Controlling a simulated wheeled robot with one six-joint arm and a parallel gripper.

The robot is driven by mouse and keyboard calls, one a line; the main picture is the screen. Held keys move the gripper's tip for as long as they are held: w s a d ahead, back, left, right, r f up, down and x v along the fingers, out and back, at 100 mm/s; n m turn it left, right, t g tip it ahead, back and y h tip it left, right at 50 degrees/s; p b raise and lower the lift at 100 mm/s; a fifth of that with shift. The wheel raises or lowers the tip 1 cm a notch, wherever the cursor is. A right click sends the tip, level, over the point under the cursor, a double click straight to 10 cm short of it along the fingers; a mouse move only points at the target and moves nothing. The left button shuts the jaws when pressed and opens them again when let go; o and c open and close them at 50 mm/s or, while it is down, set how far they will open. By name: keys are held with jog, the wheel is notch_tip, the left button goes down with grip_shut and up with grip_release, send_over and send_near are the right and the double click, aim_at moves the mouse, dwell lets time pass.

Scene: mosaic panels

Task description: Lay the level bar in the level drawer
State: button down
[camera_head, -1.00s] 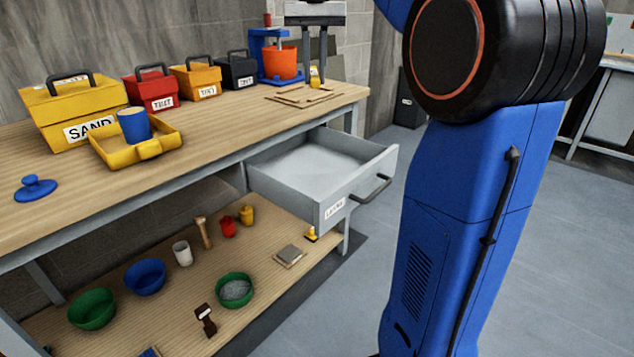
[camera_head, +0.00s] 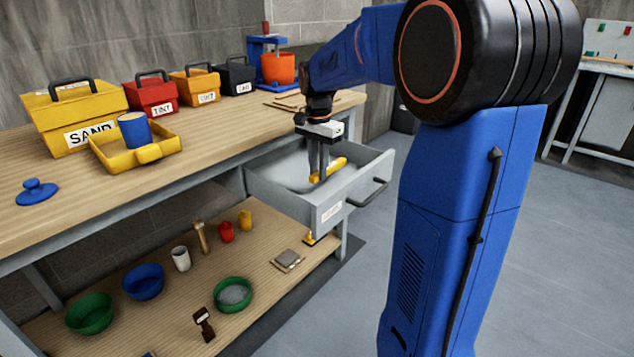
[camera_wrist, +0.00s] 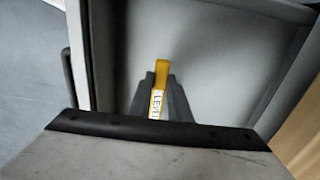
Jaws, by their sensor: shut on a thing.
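The level bar (camera_head: 333,168) is yellow and is held between the fingers of my gripper (camera_head: 319,178). In the wrist view the level bar (camera_wrist: 161,78) carries a white label reading LEVEL, and my gripper (camera_wrist: 160,100) is shut on it. The level drawer (camera_head: 331,212) is grey, pulled out from under the bench top, with a dark handle on its front. The bar is over or inside the drawer (camera_wrist: 215,50); I cannot tell whether it touches the floor. The fingers hide part of the bar.
The bench top (camera_head: 215,140) bears a yellow SAND box (camera_head: 75,115), a yellow tray (camera_head: 110,155) with a blue cup, and red, orange and black boxes. The lower shelf (camera_head: 190,290) holds bowls and small tools. Grey floor is clear right of the drawer.

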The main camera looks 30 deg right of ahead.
aim_at(318, 193)
jog(key=shift+f, duration=2.25)
jog(key=shift+f, duration=0.1)
jog(key=c, duration=1.7)
grip_release()
jog(key=shift+o, duration=0.2)
notch_tip(318, 193, up, 12)
jog(key=shift+r, duration=0.1)
